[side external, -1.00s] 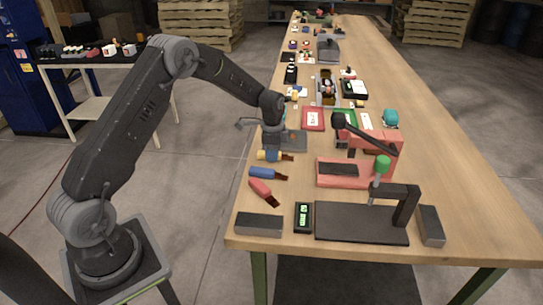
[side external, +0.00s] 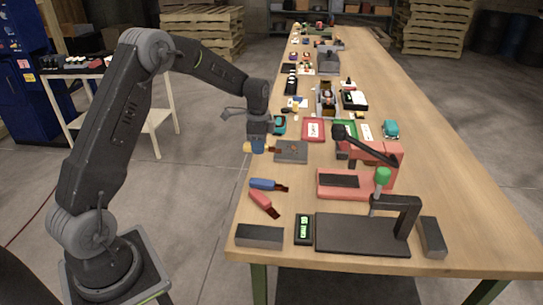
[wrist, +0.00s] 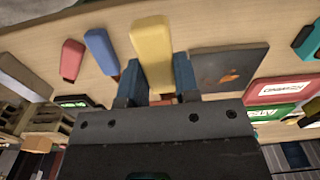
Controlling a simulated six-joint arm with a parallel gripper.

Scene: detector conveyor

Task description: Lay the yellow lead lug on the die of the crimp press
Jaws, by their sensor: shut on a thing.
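My gripper (side external: 258,147) is shut on the yellow lead lug (side external: 248,147) and holds it above the bench's left edge. In the wrist view, the yellow sleeve (wrist: 152,45) sticks out beyond my fingers (wrist: 158,85), and its brown end shows between them. In the side view, a red press (side external: 388,155) with a black ball-ended lever, which looks like the crimp press, stands to the right and nearer the camera. A dark pad (side external: 339,180), perhaps its die, lies bare on its red base. The lug is well apart from it.
A blue lug (side external: 263,184) and a red lug (side external: 263,203) lie nearer the camera. A grey plate (side external: 291,155) lies right of my gripper. A green-knobbed fixture (side external: 360,233) stands at the front, beside a small display box (side external: 304,229) and grey blocks (side external: 259,236).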

